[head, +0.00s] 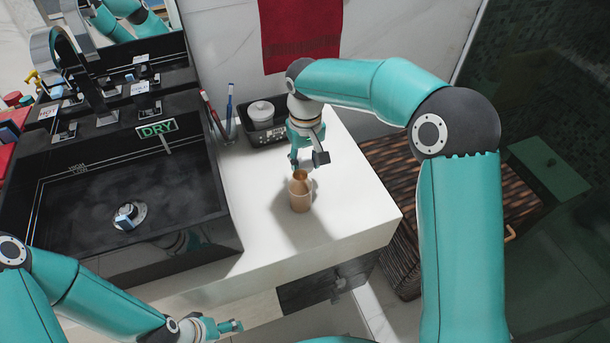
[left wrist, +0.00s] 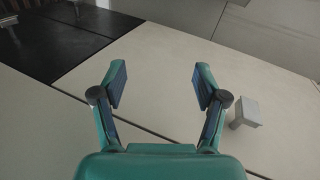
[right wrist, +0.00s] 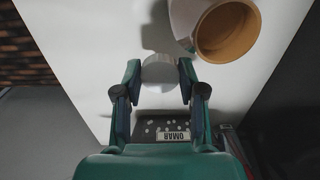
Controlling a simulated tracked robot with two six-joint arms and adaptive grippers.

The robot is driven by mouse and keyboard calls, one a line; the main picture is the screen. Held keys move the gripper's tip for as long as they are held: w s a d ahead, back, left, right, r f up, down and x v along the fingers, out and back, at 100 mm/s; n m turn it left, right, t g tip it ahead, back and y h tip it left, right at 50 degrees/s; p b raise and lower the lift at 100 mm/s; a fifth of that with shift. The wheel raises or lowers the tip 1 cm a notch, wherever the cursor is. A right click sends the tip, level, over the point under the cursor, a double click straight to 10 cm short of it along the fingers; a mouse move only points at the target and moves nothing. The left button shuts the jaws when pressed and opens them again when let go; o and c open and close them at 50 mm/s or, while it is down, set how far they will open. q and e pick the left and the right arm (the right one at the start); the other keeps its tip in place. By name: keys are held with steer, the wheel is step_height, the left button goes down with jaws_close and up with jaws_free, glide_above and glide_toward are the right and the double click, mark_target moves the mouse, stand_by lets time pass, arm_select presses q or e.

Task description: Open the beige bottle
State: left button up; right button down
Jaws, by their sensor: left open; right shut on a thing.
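The beige bottle (head: 300,194) stands upright on the white counter, near its front edge. Its top is open, and the round opening also shows at the top of the right wrist view (right wrist: 227,32). My right gripper (head: 308,160) is just above and behind the bottle, apart from it. In the right wrist view it is shut on a pale round cap (right wrist: 160,73). The cap is hard to make out in the head view. My left gripper (left wrist: 160,83) is open and empty, low in front of the counter, far from the bottle.
The white counter (head: 262,200) is clear around the bottle. A black basket (head: 252,132) with a white jar (head: 261,112) stands behind. A black sink (head: 190,185) with a DRY sign (head: 157,127) is left. A wicker hamper (head: 400,165) stands right of the counter.

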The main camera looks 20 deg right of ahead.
steer(key=shift+f, duration=2.6)
steer(key=shift+f, duration=0.15)
steer(key=c, duration=0.7)
jaws_free()
